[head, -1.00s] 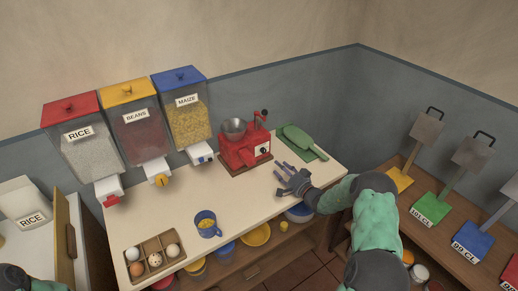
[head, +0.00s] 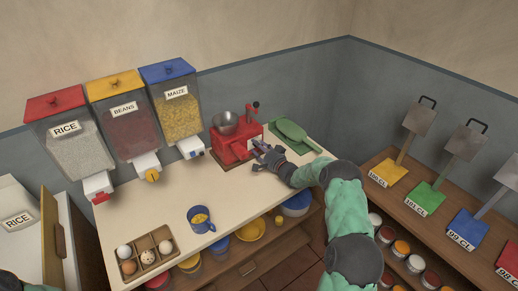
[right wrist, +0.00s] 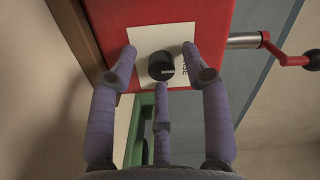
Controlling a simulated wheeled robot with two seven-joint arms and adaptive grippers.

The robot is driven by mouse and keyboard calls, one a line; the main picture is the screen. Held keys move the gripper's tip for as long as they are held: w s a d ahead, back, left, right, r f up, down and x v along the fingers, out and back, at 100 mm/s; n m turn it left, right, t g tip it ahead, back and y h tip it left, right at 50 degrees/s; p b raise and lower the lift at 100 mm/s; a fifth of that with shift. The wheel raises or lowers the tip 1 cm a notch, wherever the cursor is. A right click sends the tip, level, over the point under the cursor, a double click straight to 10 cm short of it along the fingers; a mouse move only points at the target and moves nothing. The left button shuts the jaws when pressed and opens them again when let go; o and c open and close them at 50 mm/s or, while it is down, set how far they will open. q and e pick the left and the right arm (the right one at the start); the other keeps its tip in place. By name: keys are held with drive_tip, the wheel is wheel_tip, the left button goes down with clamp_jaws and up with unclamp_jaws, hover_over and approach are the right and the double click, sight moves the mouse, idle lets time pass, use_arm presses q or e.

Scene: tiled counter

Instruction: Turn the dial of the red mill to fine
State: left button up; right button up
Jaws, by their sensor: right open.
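The red mill (head: 228,150) stands on a brown board at the back of the counter, with a metal hopper on top. In the right wrist view, its red face (right wrist: 210,18) bears a white plate (right wrist: 170,36) with a black dial (right wrist: 161,66). The dial's white line points to the right, toward partly hidden lettering. My right gripper (head: 263,151) is at the mill's right front. In the wrist view, its three purple fingers (right wrist: 165,76) are spread around the dial, apart from one another, with nothing gripped. My left gripper is out of view.
The mill's crank (right wrist: 290,60) sticks out at the wrist view's right. A blue mug (head: 201,220) and an egg tray (head: 163,232) stand at the front. Dispensers hang at the back left. The middle counter is clear.

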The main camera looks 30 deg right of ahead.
clamp_jaws()
drive_tip(key=shift+f+m, duration=0.1)
drive_tip(key=shift+m, duration=0.2)
drive_tip(key=m+b, duration=0.1)
drive_tip(key=m, duration=0.1)
drive_tip(key=shift+a+m, duration=0.1)
drive_tip(key=shift+m, duration=0.2)
drive_tip(key=m, duration=0.2)
drive_tip(key=shift+m+b, duration=0.35)
drive_tip(key=shift+m, duration=0.05)
drive_tip(key=m, duration=0.5)
drive_tip(key=shift+m, duration=0.3)
drive_tip(key=m, duration=0.3)
drive_tip(key=m+p, duration=0.1)
drive_tip(key=m, duration=0.2)
drive_tip(key=shift+m+t+h, duration=0.3)
drive_tip(key=shift+m+t, duration=0.1)
